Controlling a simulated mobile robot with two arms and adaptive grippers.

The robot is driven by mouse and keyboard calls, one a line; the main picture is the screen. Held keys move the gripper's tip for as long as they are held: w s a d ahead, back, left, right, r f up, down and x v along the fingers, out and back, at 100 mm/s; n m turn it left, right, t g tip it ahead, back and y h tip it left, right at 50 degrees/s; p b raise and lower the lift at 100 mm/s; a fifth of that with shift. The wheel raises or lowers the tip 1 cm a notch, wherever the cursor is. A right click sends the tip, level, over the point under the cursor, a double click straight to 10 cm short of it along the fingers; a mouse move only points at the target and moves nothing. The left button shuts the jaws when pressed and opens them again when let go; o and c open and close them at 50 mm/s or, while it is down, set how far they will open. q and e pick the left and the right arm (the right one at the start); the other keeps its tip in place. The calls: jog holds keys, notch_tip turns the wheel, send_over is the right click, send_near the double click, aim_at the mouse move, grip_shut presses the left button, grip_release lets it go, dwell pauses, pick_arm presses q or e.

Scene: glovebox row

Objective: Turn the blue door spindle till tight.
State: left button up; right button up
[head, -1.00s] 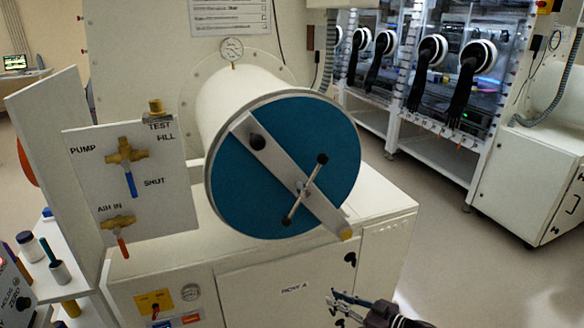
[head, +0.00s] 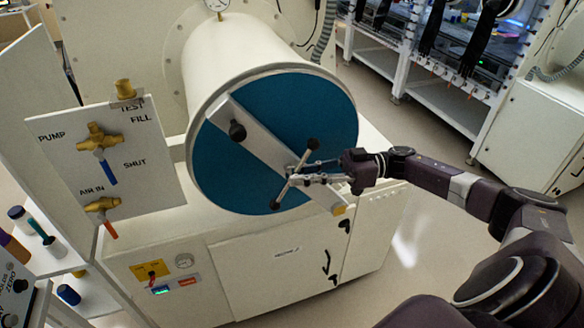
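The blue door (head: 232,165) is a round disc on the end of a white cylinder. A grey bar crosses it slantwise, with a black knob (head: 237,130) at its upper left. The spindle is a slanted T-handle with black ends (head: 312,144) on the bar's lower right part. My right gripper (head: 291,174) reaches in from the right, its fingertips at the middle of the handle, overlapping it in the picture. The fingers lie one above the other; whether they grip the handle I cannot tell. My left gripper is not in view.
A valve panel (head: 150,185) with brass valves, a blue lever and a red lever stands left of the door. A white cabinet (head: 240,265) is below. A shelf with small bottles is at lower left. Gloveboxes with black gloves stand at the upper right.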

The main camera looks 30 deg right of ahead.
jog(key=shift+x, duration=1)
jog(key=shift+c, duration=0.4)
grip_shut()
